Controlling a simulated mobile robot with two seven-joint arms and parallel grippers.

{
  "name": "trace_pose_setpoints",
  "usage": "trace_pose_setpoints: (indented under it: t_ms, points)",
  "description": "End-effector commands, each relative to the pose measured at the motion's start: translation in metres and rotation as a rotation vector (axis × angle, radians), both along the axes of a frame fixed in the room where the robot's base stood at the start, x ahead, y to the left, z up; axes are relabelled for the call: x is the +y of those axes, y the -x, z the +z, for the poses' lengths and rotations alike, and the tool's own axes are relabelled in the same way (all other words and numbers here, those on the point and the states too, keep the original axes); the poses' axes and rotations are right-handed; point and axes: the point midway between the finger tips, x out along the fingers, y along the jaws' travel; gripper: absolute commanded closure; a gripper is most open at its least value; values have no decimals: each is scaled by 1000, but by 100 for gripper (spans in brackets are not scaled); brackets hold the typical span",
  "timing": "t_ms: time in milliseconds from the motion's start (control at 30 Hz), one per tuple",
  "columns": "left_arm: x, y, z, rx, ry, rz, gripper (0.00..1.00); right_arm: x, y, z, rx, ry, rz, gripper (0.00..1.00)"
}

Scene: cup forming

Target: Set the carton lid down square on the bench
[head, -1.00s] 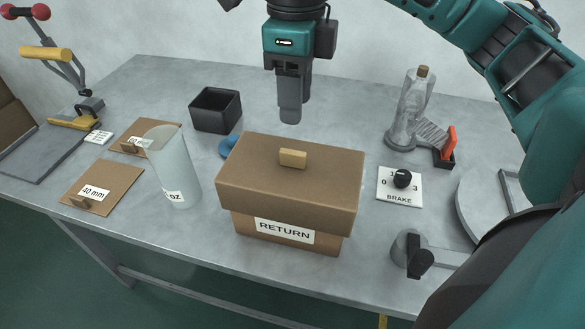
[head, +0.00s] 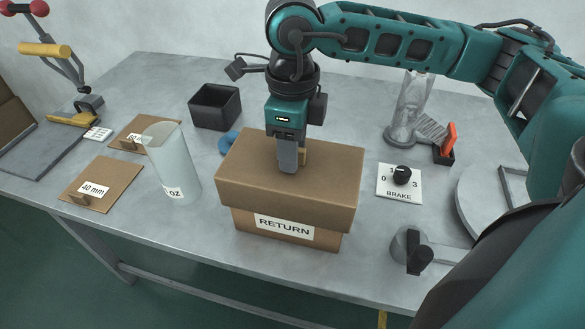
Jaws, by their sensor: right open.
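The brown carton lid (head: 245,177) sits on top of the carton labelled RETURN (head: 328,239), overhanging its walls. A small tan knob (head: 303,158) stands on the middle of the lid, now mostly hidden behind my right gripper. My right gripper (head: 288,168) points down at the knob with its fingers open. The picture does not show clearly whether the fingers straddle the knob or stand just in front of it. The bench (head: 210,240) is grey and bears the carton near its front edge. My left gripper is not in view.
A BRAKE dial (head: 400,180) and a glass vessel (head: 406,115) are right. Bare bench shows at the front left.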

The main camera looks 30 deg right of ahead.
Motion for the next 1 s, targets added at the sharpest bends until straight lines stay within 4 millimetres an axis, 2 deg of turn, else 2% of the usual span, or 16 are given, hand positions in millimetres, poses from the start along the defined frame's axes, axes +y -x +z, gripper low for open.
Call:
trace_pose_setpoints:
  t_ms: [67,467,1000]
  points:
    - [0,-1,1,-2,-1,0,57,0,0,0,0,0,0,60]
    - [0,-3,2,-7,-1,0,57,0,0,1,0,0,-1,99]
    - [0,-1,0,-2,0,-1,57,0,0,1,0,0,-1,100]
